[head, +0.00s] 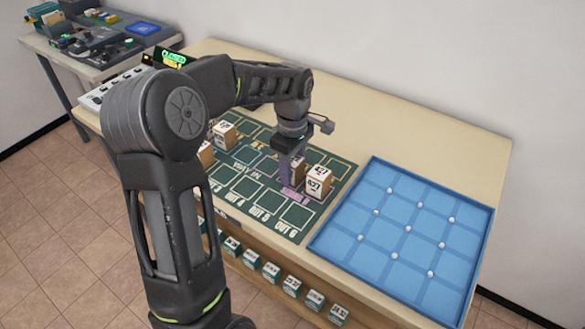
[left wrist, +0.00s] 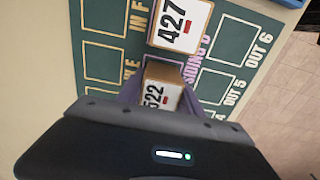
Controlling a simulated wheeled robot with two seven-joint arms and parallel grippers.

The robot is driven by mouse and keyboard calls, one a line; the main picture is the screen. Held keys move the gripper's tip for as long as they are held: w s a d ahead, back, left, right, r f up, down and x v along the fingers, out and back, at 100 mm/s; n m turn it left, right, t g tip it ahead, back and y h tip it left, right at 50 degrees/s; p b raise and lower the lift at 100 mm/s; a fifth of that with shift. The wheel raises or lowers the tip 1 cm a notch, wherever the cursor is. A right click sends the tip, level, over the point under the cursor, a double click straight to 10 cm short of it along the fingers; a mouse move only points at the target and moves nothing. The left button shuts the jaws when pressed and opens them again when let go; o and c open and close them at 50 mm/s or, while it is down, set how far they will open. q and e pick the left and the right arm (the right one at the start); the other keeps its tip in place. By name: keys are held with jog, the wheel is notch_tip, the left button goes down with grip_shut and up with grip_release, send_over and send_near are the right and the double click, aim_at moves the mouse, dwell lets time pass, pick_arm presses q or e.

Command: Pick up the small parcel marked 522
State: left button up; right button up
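The small parcel marked 522 (left wrist: 160,92), a brown box with a white label, shows in the left wrist view right under my left gripper, partly hidden by the gripper body. In the head view my left gripper (head: 291,172) points down at the mat, and its body and fingers largely hide this parcel. Whether the fingers touch the parcel's sides cannot be told. A parcel marked 427 (head: 318,182) stands close beside it; it also shows in the left wrist view (left wrist: 180,24). My right gripper is not in view.
The green mat (head: 238,187) has marked squares and holds other parcels (head: 222,133) at its left. A blue compartment tray (head: 398,254) with small white balls lies to the right. Several small boxes (head: 292,286) line the table's front. A console and side table stand at the back left.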

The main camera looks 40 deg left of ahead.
aim_at(292, 160)
pick_arm(q)
grip_shut()
dwell(0.3)
notch_tip(292, 160, up, 10)
dwell(0.5)
dwell(0.5)
